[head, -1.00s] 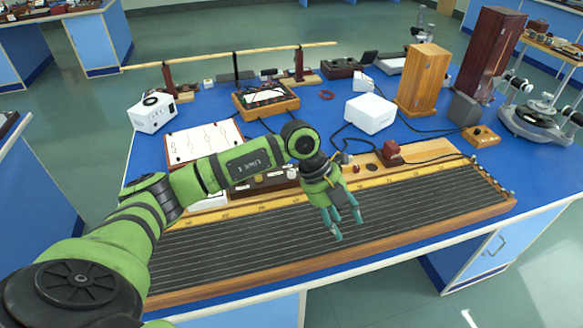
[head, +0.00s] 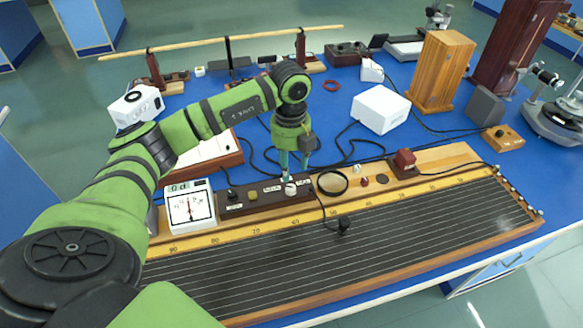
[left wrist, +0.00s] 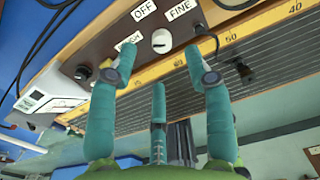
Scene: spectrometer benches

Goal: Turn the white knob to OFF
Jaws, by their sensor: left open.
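The white knob (head: 290,189) is on the dark control strip (head: 262,198) on the wooden board. In the left wrist view the knob (left wrist: 161,41) lies between the fingers, near labels OFF (left wrist: 144,9) and FINE (left wrist: 181,10). A third label is partly covered by a finger. I cannot tell for sure which label the knob points to. My left gripper (head: 293,172) points down just above the knob, its teal fingers spread. In the left wrist view the gripper (left wrist: 160,62) has fingers on either side of the knob, with no clear contact. My right gripper is not in view.
A white meter (head: 190,207) stands left of the strip. A round black ring (head: 332,182), a dark red block (head: 404,163) and cables lie to the right. A long wire board (head: 330,245) fills the front. A white box (head: 381,109) stands behind.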

